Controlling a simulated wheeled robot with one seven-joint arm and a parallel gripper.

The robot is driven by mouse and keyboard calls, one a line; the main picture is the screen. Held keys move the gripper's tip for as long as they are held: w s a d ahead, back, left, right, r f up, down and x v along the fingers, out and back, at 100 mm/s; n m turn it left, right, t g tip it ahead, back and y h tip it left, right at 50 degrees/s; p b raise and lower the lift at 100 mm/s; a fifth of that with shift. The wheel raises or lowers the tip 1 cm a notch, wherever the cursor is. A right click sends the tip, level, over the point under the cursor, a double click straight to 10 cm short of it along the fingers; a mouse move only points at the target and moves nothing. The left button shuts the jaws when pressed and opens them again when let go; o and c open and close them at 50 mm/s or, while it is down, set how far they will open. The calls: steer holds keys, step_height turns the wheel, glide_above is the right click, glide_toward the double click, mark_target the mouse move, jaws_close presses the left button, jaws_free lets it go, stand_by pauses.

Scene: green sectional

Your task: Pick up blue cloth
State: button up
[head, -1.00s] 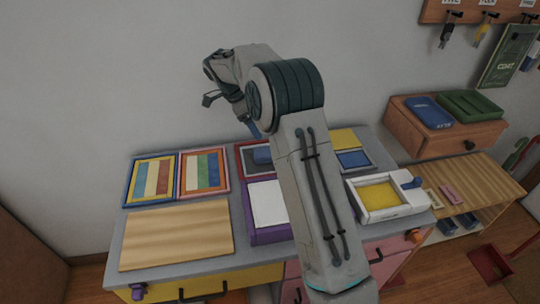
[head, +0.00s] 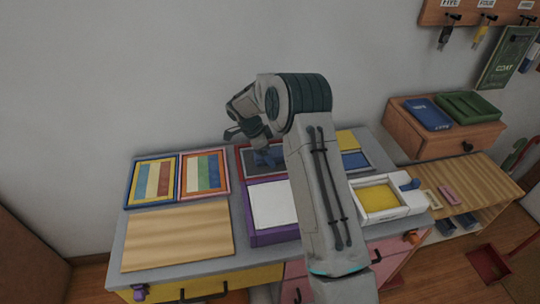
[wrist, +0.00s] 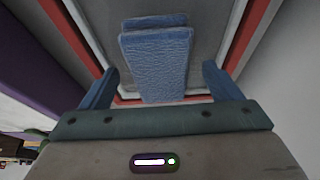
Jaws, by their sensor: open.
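The blue cloth (wrist: 157,65) lies folded in a grey tray with a red rim (wrist: 255,35) in the wrist view. My gripper (wrist: 160,88) is open, with one blue finger on each side of the cloth in that view. No contact between fingers and cloth shows, and I cannot tell the height gap. In the head view my gripper (head: 266,152) is over the red-rimmed tray (head: 242,163) at the back middle of the grey table. The cloth is hard to tell from the blue fingers there, and my arm covers part of the tray.
A purple tray with a white sheet (head: 270,206) is just in front. Striped panels (head: 150,180) and a wooden board (head: 178,236) are to the left. A white-framed yellow tray (head: 382,197) is to the right. The wall stands close behind.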

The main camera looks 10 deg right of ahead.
steer(key=c, duration=1.1)
